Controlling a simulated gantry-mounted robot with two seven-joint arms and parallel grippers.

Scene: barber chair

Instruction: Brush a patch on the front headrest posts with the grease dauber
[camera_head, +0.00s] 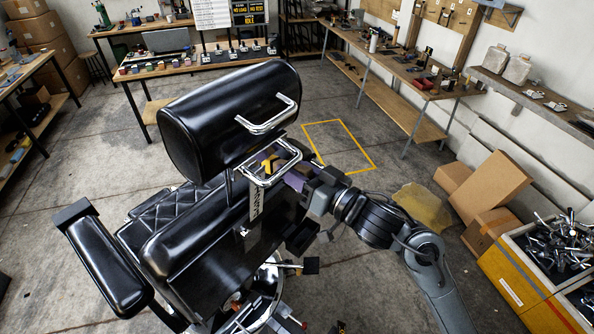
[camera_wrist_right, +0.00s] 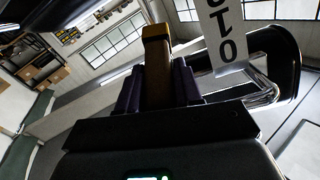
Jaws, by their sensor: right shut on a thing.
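The barber chair's black headrest cushion (camera_head: 225,115) fills the middle of the head view. A bent chrome bar (camera_head: 262,123) sits on its side, and a second chrome loop (camera_head: 254,176) is below it. I cannot tell which bars are the front headrest posts. My right gripper (camera_head: 288,172) is beside the lower loop, shut on the grease dauber (camera_wrist_right: 157,62), a yellow-brown block-like piece between purple finger pads. Yellow of it shows within the loop in the head view (camera_head: 268,162). A chrome bar (camera_wrist_right: 262,97) is right of the dauber; contact cannot be told. My left gripper is not in view.
A numbered strip (camera_head: 256,202) hangs below the loop, close to my right gripper. The black backrest (camera_head: 190,240) and armrest (camera_head: 105,262) lie left. Cardboard boxes (camera_head: 490,190) and a yellow bin (camera_head: 515,285) stand right. Floor around the yellow outline (camera_head: 340,147) is clear.

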